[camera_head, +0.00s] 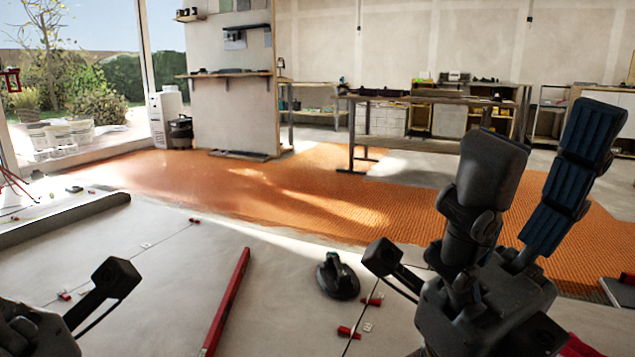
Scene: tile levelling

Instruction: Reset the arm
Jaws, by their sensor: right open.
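My right gripper (538,160) is large in the lower right of the head view. Its two dark fingers point up and stand apart, with nothing between them. It is raised in front of the tiled floor. Part of my left arm (40,325) shows at the lower left corner, and its fingers are not in the picture. Grey tiles (290,285) cover the near floor, with red wedges (348,332) and small clips along the joints.
A black suction-cup tool (337,277) stands on the tiles at the middle. A long red bar (226,303) lies left of it. Orange matting (260,195) spreads beyond the tiles. A workbench (430,101) and a partition wall (232,110) stand further back.

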